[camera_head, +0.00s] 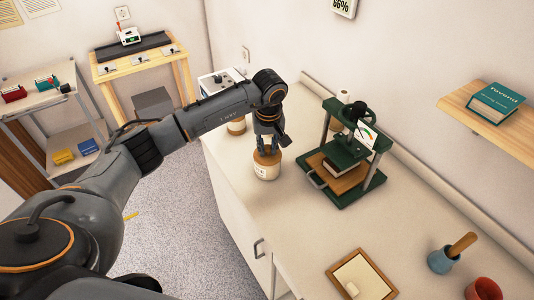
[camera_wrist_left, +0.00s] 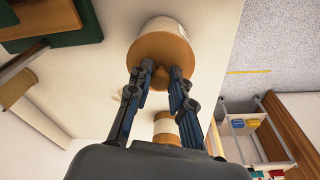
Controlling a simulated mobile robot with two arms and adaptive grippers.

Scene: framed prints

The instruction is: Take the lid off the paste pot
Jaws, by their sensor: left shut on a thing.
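The paste pot (camera_head: 266,172) is a cream-white jar with a label, upright on the counter. Its brown wooden lid (camera_head: 267,158) sits on top of it, with no gap that I can see. My left gripper (camera_head: 267,147) comes down from above and is shut on the lid's knob. In the left wrist view the blue-grey fingers of the left gripper (camera_wrist_left: 160,74) close on either side of the lid's small knob, below the broad brown disc of the lid (camera_wrist_left: 165,50). The white pot body (camera_wrist_left: 165,24) shows beyond it. My right gripper is not in view.
A second lidded jar (camera_head: 236,127) stands behind, partly hidden by my arm. A green press (camera_head: 345,150) stands right of the pot. A framed board (camera_head: 373,281), a blue pot with a wooden handle (camera_head: 440,261) and a red bowl (camera_head: 483,289) are nearer. The counter between is clear.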

